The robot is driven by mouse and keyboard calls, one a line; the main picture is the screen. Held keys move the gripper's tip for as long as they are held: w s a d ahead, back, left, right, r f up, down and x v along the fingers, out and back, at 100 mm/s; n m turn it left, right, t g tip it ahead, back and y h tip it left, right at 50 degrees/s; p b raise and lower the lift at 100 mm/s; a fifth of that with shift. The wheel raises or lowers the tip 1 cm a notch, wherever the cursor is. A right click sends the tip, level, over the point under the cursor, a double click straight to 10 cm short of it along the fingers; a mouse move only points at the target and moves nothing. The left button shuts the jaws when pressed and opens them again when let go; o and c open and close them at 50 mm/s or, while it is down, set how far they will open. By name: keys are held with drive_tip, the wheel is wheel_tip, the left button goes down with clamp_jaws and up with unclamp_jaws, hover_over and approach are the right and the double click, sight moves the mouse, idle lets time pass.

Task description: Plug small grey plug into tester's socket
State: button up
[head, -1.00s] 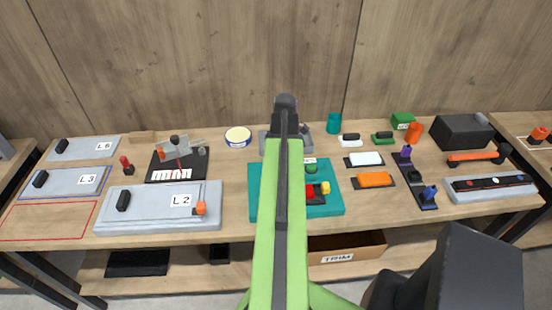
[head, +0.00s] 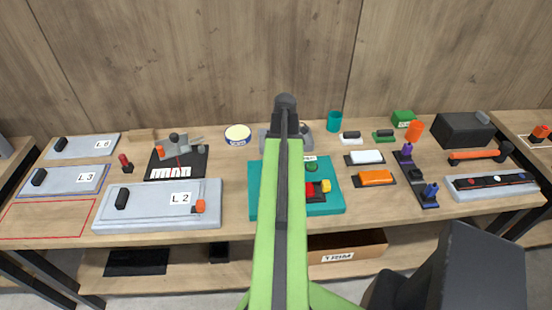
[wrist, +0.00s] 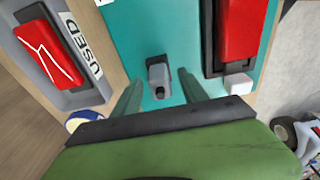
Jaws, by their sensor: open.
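A small grey block with a dark round end, which looks like the grey plug (wrist: 158,76), stands on a teal board (wrist: 120,30) in the wrist view. My gripper (wrist: 160,84) is open, with one finger on each side of the block and a visible gap to both. A red part in a dark frame (wrist: 234,30) sits on the board to the right; I cannot tell whether it belongs to the tester. No socket opening is clear. In the head view my arm covers the middle of the teal board (head: 325,204) and hides the gripper and the grey block.
A small white block (wrist: 238,84) sits right of the grey one. A grey tray labelled USED (wrist: 85,95) holds a red part at left. The bench also bears a grey L2 panel (head: 150,215), an orange block (head: 375,177) and a black box (head: 462,131).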

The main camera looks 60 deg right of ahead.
wheel_tip(320, 180, up, 17)
drive_tip(key=s+d+p, duration=0.1)
drive_tip(key=p, duration=1.6)
drive_tip(key=shift+s, duration=0.35)
drive_tip(key=shift+d+r, duration=0.1)
